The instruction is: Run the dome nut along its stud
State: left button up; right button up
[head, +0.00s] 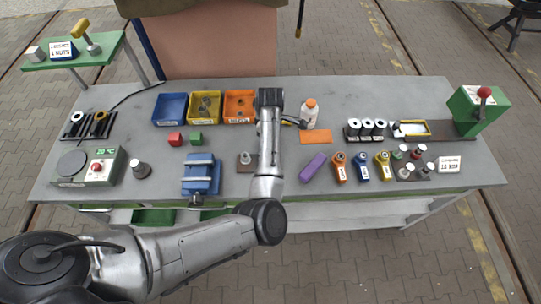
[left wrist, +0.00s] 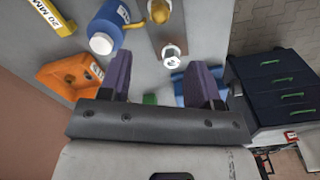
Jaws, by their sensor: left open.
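A small stud plate (head: 247,166) with a short upright silver stud and nut (head: 245,157) stands on the grey bench, just left of my left forearm in the head view. In the left wrist view a silver, ring-like nut end (left wrist: 171,56) shows near the brownish plate, just beyond and between the fingertips. A yellow rounded part (left wrist: 160,12) shows above it; I cannot tell which is the dome nut. My left gripper (left wrist: 161,65) is open, its two purple-dark fingers apart with nothing between them. In the head view its fingers are hidden by the arm. My right gripper is not in view.
A blue vise (head: 201,178), red block (head: 175,139) and green block (head: 196,138) sit left of the plate. Blue, yellow and orange bins (head: 240,93) stand behind.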

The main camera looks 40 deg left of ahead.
pick_arm(q)
notch_tip(320, 180, down, 14)
jog(key=shift+r, duration=0.2)
dwell(0.4)
jog(key=shift+c, duration=0.4)
jog(key=c, duration=0.8)
jog(key=shift+c, duration=0.2)
jog(key=shift+r, duration=0.1)
